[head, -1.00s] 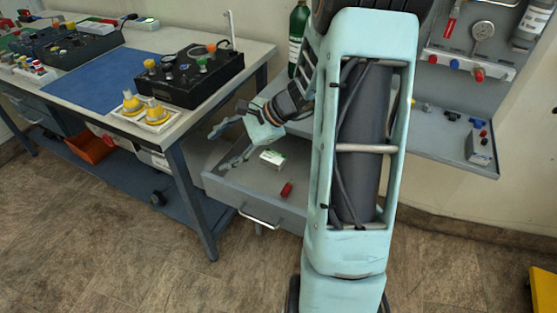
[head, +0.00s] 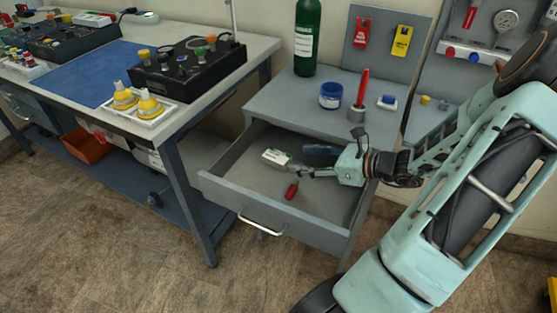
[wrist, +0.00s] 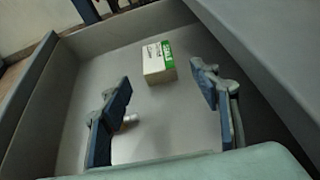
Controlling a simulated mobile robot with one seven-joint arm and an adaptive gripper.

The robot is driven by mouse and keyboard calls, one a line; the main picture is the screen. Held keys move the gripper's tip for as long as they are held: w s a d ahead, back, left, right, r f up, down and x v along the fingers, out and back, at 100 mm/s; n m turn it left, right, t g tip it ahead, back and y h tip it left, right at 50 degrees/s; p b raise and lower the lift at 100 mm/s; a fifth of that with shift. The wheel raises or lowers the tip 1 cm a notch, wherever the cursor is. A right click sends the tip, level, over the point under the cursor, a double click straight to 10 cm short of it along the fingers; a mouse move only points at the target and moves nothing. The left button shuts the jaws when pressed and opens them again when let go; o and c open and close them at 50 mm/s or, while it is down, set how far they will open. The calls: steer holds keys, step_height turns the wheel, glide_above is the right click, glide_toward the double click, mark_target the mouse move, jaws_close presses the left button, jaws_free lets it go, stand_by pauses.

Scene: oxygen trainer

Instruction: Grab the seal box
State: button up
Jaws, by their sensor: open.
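The seal box (head: 277,157) is a small white box with a green end, lying on the floor of the open grey drawer (head: 222,186). In the wrist view the seal box (wrist: 158,62) shows beyond the fingertips, between the two fingers' directions and apart from them. My gripper (head: 300,162) reaches into the drawer from the right, just right of the box. In the wrist view my gripper (wrist: 162,82) is open, with nothing between its fingers. A small red item (head: 292,190) lies in the drawer in front of the box.
The drawer walls (wrist: 52,112) surround the box. On the cabinet top above stand a green bottle (head: 305,38), a blue tub (head: 331,95) and a red-handled tool (head: 361,90). The workbench (head: 205,97) stands to the left.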

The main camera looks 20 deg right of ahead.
mark_target(279, 157)
steer(key=b+x, duration=0.1)
steer(key=x, duration=0.3)
steer(key=shift+w+a+f, duration=0.15)
steer(key=shift+a, duration=0.05)
steer(key=x, duration=0.1)
steer(key=b+x, duration=0.1)
steer(key=x, duration=0.1)
steer(key=b+x, duration=0.1)
steer(key=x, duration=0.1)
steer(key=shift+w+a+r, duration=0.1)
steer(key=shift+a+r, duration=0.1)
steer(key=shift+r, duration=0.05)
steer(key=c, duration=1.3)
